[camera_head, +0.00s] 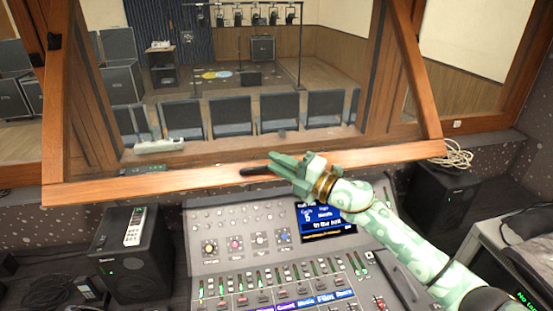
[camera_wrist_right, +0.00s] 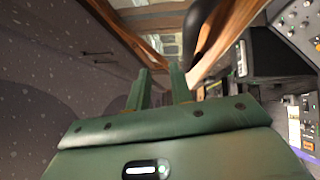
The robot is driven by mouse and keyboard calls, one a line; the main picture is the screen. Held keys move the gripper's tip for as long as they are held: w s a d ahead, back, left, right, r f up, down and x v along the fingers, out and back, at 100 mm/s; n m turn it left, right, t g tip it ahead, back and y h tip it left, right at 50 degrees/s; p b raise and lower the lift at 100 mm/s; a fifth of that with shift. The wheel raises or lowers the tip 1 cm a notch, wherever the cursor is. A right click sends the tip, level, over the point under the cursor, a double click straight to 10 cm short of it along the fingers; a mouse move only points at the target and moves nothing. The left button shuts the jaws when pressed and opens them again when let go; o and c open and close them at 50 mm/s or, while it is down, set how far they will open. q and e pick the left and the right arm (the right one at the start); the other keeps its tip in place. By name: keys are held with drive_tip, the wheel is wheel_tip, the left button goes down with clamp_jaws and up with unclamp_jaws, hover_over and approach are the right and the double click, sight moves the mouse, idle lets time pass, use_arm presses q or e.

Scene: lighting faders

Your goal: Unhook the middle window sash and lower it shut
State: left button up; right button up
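The middle window sash is a wooden frame propped open toward me, with its bottom rail (camera_head: 130,185) crossing the head view above the console. A black handle (camera_head: 255,171) sticks out at the middle of this rail. My right gripper (camera_head: 279,168) is at the handle in the head view. In the right wrist view its two green fingers (camera_wrist_right: 160,80) stand apart with nothing seen between them. The dark handle (camera_wrist_right: 205,35) shows beyond and right of the fingers there; contact cannot be told. No hook is clearly identifiable. My left gripper is out of view.
The mixing console (camera_head: 225,265) with faders and a screen lies below the rail and under my right arm. A black speaker (camera_head: 135,265) with a white remote (camera_head: 135,227) stands left, another speaker (camera_head: 440,195) right. Coiled cable (camera_head: 455,153) lies on the right sill.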

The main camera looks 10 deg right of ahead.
drive_tip(key=shift+x, duration=0.9)
drive_tip(key=shift+s+d+f, duration=0.1)
drive_tip(key=shift+s+d, duration=0.05)
drive_tip(key=shift+s, duration=0.05)
drive_tip(key=shift+c, duration=0.6)
clamp_jaws()
